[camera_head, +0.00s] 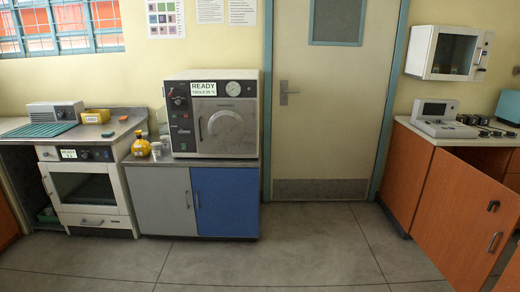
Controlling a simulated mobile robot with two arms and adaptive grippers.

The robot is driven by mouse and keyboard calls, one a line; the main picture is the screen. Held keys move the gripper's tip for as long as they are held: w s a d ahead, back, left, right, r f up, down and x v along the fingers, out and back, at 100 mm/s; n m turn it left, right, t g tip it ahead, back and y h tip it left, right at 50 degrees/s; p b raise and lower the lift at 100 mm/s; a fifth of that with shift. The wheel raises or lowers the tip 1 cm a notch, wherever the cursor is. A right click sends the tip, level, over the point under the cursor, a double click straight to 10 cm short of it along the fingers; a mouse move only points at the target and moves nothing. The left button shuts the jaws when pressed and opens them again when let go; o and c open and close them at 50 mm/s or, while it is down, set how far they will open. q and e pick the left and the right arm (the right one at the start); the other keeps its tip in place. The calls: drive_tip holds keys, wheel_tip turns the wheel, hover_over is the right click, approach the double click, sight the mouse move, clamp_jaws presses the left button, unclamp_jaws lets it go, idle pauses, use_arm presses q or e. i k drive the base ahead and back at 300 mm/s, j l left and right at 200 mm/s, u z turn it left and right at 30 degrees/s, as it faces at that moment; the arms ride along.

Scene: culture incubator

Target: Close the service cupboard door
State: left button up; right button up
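A wooden orange-brown cupboard door (458,222) at the lower right stands swung open, out from the counter base. It carries a dark lock or latch (493,206) and a metal handle (494,242) near its right edge. The cupboard carcass (407,178) shows to the left of the door, under the white counter top (432,135). Most of the cupboard's inside is hidden behind the door. I take this to be the service cupboard; no label on it is readable. Neither of my grippers is in view.
The grey door (163,200) and blue door (224,202) under the steriliser (210,115) look shut. A white incubator (88,188) stands at left. A small white wall cabinet (447,53) hangs at upper right. The tiled floor (300,248) in the middle is clear.

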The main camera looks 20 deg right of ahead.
sight(453, 226)
drive_tip(key=i+l+z, duration=0.1)
drive_tip(key=i+z, duration=0.2)
drive_tip(key=z, duration=0.15)
drive_tip(key=i+z, duration=0.4)
drive_tip(key=i+j+z, duration=0.15)
drive_tip(key=z, duration=0.3)
drive_tip(key=i+j+z, duration=0.25)
drive_tip(key=i+z, duration=0.2)
drive_tip(key=i+j+z, duration=0.2)
drive_tip(key=z, duration=0.25)
drive_tip(key=i+j+z, duration=0.45)
drive_tip(key=j, duration=0.3)
